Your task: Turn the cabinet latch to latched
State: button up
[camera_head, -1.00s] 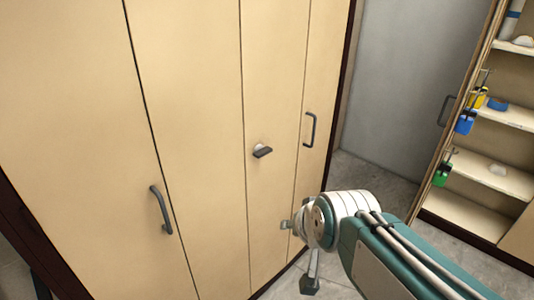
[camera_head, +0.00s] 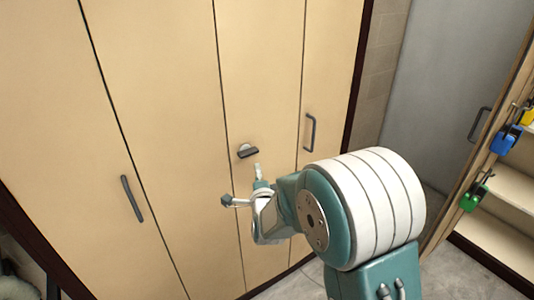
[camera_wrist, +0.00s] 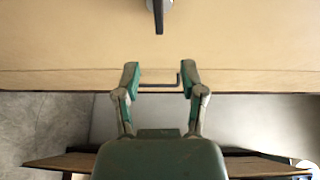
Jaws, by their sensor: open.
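The cabinet latch (camera_head: 249,152) is a small dark lever on a pale round base, on a cream cabinet door panel. Its lever lies roughly level, pointing right toward the seam. It also shows at the top edge of the wrist view (camera_wrist: 158,14), partly cut off. My gripper (camera_head: 241,186) is open and empty, just below the latch in the head view and apart from it. In the wrist view my gripper (camera_wrist: 160,76) has its two fingers spread wide, with the latch beyond the fingertips and a door handle showing between them.
A dark bar handle (camera_head: 311,132) is on the panel right of the latch, another (camera_head: 132,199) on a panel to the left. At right stands an open shelf unit (camera_head: 500,200) with blue and green padlocks on its edge. Grey floor (camera_head: 445,275) lies between.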

aim_at(249, 152)
jog(key=shift+m, duration=0.3)
jog(key=w, duration=0.3)
jog(key=w+a, duration=0.1)
jog(key=w, duration=0.5)
jog(key=shift+w+a+f, duration=0.15)
jog(key=shift+a+f, duration=0.1)
jog(key=shift+a, duration=0.15)
jog(key=shift+w, duration=0.4)
jog(key=shift+w+a, duration=0.25)
jog(key=shift+a, duration=0.1)
jog(key=shift+w+a+f, duration=0.1)
jog(key=shift+a+f, duration=0.05)
jog(key=shift+a, duration=0.7)
jog(key=shift+d, duration=0.35)
jog(key=c, duration=0.6)
jog(key=shift+d, duration=0.2)
grip_shut()
